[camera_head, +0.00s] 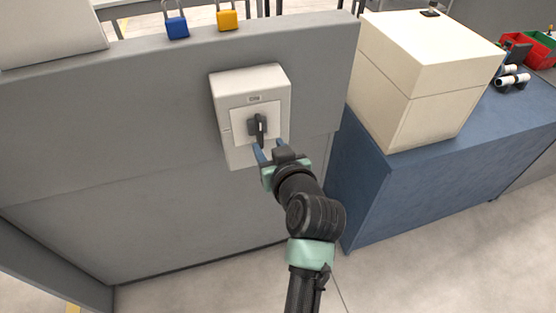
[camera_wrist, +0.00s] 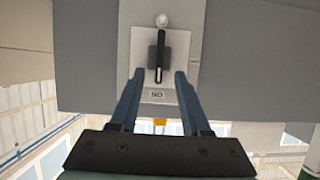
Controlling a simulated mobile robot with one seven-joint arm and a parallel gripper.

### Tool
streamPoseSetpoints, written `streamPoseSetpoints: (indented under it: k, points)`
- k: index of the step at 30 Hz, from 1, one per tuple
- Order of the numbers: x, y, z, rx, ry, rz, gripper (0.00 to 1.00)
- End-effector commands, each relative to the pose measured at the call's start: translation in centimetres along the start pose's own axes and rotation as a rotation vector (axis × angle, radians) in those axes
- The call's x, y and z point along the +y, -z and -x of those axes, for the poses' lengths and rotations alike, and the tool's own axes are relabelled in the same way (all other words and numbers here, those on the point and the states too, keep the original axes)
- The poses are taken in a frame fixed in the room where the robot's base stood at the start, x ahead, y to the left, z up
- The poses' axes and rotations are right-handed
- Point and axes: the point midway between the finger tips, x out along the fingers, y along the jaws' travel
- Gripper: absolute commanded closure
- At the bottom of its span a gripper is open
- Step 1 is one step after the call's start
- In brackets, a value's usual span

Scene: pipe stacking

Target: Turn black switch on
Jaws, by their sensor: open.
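The black switch (camera_head: 258,128) is a rotary handle on a white switch box (camera_head: 274,82) fixed to the grey panel. In the head view its handle stands roughly upright. In the wrist view the open fingers of my gripper (camera_wrist: 156,74) lie either side of the handle's line. I cannot tell whether they touch it.
A blue padlock (camera_head: 177,27) and a yellow padlock (camera_head: 227,20) sit at the panel's top edge. A cream box (camera_head: 420,85) stands on a blue bench (camera_head: 385,195) to the right. White pipes (camera_head: 513,79) and red and green bins lie farther right.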

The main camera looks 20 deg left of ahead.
Motion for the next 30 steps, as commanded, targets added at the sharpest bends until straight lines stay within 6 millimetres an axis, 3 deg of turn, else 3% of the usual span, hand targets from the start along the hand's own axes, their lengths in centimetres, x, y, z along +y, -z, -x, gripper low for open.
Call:
streamPoseSetpoints:
  k: [6, 12, 30]
  points:
    - [0.0, -0.2, 3.7, 0.000, -0.002, -0.001, 0.53]
    - [0.1, -0.1, 5.6, 0.000, -0.001, -0.002, 0.53]
    - [0.0, -0.1, 5.9, -0.001, 0.000, -0.001, 0.53]
